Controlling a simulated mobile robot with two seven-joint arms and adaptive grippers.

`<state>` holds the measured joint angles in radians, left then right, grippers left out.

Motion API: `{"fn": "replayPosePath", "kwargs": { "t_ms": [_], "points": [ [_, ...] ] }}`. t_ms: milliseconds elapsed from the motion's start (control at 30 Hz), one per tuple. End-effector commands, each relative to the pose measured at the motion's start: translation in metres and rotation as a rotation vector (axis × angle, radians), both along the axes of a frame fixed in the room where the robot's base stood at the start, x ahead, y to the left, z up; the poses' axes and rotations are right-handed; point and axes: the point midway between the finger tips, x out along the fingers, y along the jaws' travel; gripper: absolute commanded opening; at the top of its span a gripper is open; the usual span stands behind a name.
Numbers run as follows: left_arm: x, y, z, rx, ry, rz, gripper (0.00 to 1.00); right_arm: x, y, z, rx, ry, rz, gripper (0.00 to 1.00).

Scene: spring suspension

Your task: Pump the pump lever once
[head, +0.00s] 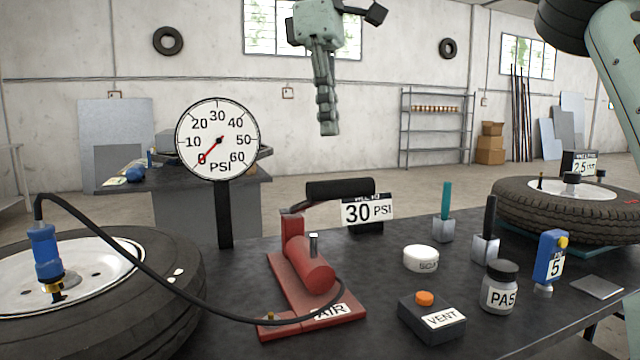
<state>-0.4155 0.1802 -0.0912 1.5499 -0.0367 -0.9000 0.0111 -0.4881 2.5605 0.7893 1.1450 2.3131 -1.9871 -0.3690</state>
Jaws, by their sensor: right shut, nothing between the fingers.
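The red foot-style pump (308,266) stands on the dark table, marked AIR on its base. Its pump lever has a black padded handle (340,189) at the upper end, raised above the barrel. My right gripper (328,124) points down, shut and empty, and in the picture shows above the handle, apart from it. The round gauge (217,139) on a black post has its red needle near 0. A black hose (145,270) links the pump to a blue valve chuck (46,252) on the left wheel. My left gripper is not in view.
A 30 PSI sign (368,210) stands just behind the handle. To the right are a white tin (420,258), a VENT box with an orange button (425,299), a paste jar (499,286), a blue gauge (548,260) and upright tools. A second wheel (565,209) lies at right.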

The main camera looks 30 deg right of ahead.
Motion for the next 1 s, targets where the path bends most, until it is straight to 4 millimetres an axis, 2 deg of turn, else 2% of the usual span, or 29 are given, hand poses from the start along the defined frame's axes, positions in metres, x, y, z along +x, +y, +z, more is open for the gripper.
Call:
{"fn": "replayPosePath", "kwargs": {
  "t_ms": [200,333,467,800,1000],
  "points": [
    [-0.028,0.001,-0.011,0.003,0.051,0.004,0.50,0.000,0.000,0.000,0.000,0.000,0.000,0.00],
    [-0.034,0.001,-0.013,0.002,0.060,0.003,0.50,0.000,0.000,-0.001,0.000,0.000,0.000,0.00],
    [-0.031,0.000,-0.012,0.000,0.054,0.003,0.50,-0.001,-0.001,-0.008,0.000,0.000,0.001,0.00],
    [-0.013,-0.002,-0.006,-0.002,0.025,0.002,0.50,-0.004,-0.003,-0.049,-0.001,0.001,0.001,0.00],
    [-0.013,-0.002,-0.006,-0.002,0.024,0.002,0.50,-0.005,-0.004,-0.065,0.000,0.000,0.000,0.00]
  ]
}}
